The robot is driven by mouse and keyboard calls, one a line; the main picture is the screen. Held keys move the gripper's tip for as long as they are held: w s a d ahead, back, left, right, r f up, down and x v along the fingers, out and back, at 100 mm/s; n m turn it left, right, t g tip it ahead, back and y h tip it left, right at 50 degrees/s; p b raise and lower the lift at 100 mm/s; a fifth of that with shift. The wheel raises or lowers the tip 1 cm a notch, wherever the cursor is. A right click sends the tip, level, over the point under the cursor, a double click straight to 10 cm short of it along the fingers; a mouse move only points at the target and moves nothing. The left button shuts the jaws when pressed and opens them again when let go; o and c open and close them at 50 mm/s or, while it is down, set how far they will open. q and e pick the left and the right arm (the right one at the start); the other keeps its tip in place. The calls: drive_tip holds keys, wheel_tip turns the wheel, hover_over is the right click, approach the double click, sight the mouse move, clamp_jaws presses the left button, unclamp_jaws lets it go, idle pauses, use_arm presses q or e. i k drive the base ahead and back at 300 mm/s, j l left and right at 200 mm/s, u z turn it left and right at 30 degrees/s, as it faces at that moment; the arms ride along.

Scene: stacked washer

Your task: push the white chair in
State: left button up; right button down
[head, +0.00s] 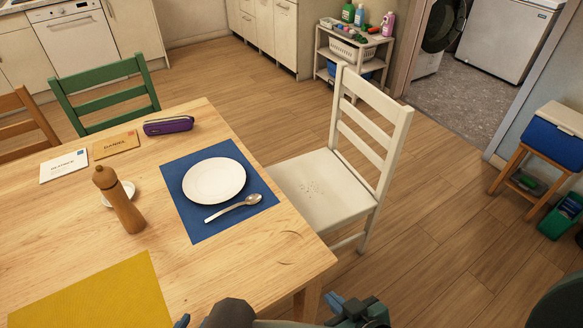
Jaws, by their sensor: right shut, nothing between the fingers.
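The white chair (366,141) stands upright at the right side of the wooden table (255,285), its back away from the table. The left edge of its seat meets or passes under the tabletop edge, so its near-table legs are hidden. My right gripper (335,301) is at the bottom edge, by the table's near right corner, in front of the chair and apart from it. It is shut and empty. Only a small blue tip of my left gripper (182,321) shows at the bottom edge, left of the right one; its opening cannot be seen.
On the table are a blue mat (188,226) with a plate (214,181) and spoon, a pepper mill (121,201), envelopes and a purple case (168,126). Floor right of the chair is clear.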

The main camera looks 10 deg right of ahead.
sight(329, 194)
drive_tip(key=z, duration=1)
drive_tip(key=l+z, duration=0.2)
drive_tip(key=i+l+z, duration=0.15)
drive_tip(key=l, duration=0.25)
drive_tip(key=i+l, duration=0.35)
drive_tip(key=l, duration=0.15)
drive_tip(key=i+l+z, duration=0.15)
drive_tip(key=i+l, duration=0.15)
drive_tip(key=l, duration=0.2)
drive_tip(key=i+l, duration=0.15)
drive_tip(key=i, duration=0.35)
drive_tip(key=i+l, duration=0.1)
drive_tip(key=i, duration=0.4)
drive_tip(key=i+l, duration=0.15)
drive_tip(key=i, duration=0.4)
drive_tip(key=i+u, duration=0.4)
drive_tip(key=i+l+u, duration=0.1)
drive_tip(key=i+u, duration=0.3)
drive_tip(key=i+l+u, duration=0.2)
drive_tip(key=u, duration=0.2)
drive_tip(key=i+u, duration=0.25)
drive_tip(key=u, duration=0.2)
drive_tip(key=i+l+u, duration=0.2)
drive_tip(key=u, duration=0.3)
drive_tip(key=i+l+u, duration=0.15)
drive_tip(key=u, duration=0.3)
drive_tip(key=i+l+u, duration=0.65)
drive_tip(key=l+u, duration=0.2)
